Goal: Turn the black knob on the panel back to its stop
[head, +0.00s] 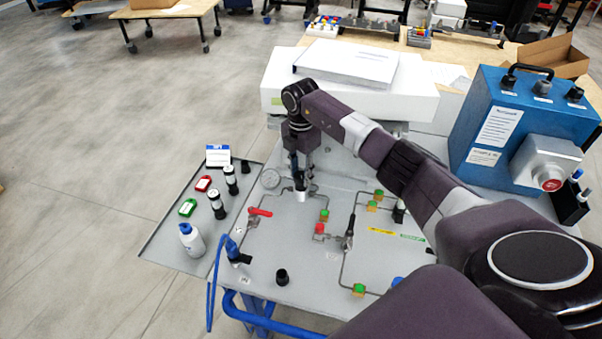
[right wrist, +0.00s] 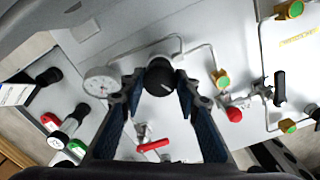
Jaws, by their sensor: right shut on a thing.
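The black knob (right wrist: 159,75) sits on the grey panel (head: 318,262) near its far edge, with a white pointer line on its face. My right gripper (head: 301,176) reaches down to it from above. In the right wrist view, the fingertips (right wrist: 159,82) close on the knob from both sides. In the head view the fingers hide most of the knob, and a pale metal part shows just below them. My left gripper is in neither view.
A round gauge (head: 270,179) is close left of the knob, with a red lever (head: 260,212) nearby. Piping and green-topped fittings (head: 359,289) cover the panel. A white box (head: 345,66) stands behind, a blue case (head: 520,125) at right. A side tray (head: 160,252) holds bottles and small parts.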

